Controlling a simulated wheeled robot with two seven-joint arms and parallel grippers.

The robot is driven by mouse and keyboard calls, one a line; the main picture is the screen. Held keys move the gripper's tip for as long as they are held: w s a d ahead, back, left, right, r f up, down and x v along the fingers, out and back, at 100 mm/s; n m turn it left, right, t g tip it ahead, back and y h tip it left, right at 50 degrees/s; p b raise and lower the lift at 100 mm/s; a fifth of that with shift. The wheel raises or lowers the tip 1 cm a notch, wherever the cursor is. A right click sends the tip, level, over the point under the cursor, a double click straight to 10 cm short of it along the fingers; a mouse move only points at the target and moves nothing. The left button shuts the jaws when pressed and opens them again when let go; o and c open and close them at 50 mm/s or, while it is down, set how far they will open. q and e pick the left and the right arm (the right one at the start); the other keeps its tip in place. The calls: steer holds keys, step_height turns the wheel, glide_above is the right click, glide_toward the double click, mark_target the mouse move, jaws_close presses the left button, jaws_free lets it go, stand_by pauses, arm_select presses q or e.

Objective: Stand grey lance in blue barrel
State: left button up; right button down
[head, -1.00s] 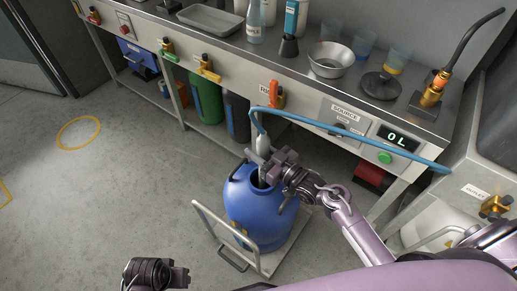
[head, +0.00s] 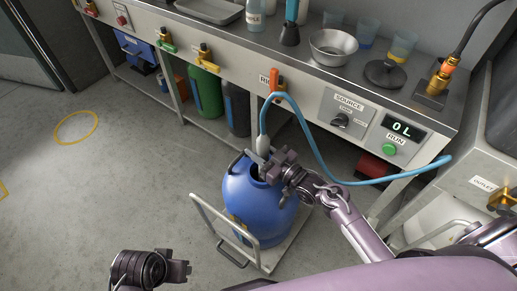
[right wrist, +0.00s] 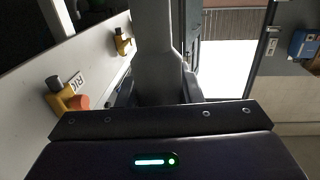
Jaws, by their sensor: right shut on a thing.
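The blue barrel (head: 250,210) stands upright on a low trolley, its dark round mouth (head: 254,174) facing up. My right gripper (head: 267,166) is just over the mouth, shut on the grey lance (head: 262,145). The lance is close to upright, its upper end above the fingers; its lower end is hidden by the gripper and the mouth, so I cannot tell how deep it is. In the right wrist view the lance (right wrist: 157,45) rises between the fingers. A blue hose (head: 310,138) runs from its top. My left gripper (head: 182,272) is low in the foreground, away from the barrel.
The trolley (head: 275,262) has a raised handle at its left. Behind is a bench (head: 225,45) with valves, a metal bowl (head: 330,46) and a SOURCE panel reading 0 L. Green (head: 205,93) and dark cylinders stand below. The floor at left is clear.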

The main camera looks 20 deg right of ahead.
mark_target(268, 157)
steer(key=c, duration=0.9)
jaws_free()
steer(key=shift+f, duration=0.1)
steer(key=p+v, duration=0.1)
steer(key=v, duration=0.6)
arm_select(q)
steer(key=shift+s+a+r+g+y, duration=0.15)
steer(key=shift+a+g, duration=0.1)
steer(key=shift+a, duration=0.15)
steer(key=shift+s+a+r+g+y, duration=0.15)
steer(key=shift+a+g, duration=0.1)
steer(key=shift+a, duration=0.15)
arm_select(e)
steer(key=shift+s+d, duration=0.25)
steer(key=shift+s, duration=0.1)
arm_select(q)
steer(key=shift+s+d, duration=0.15)
steer(key=shift+d, duration=0.05)
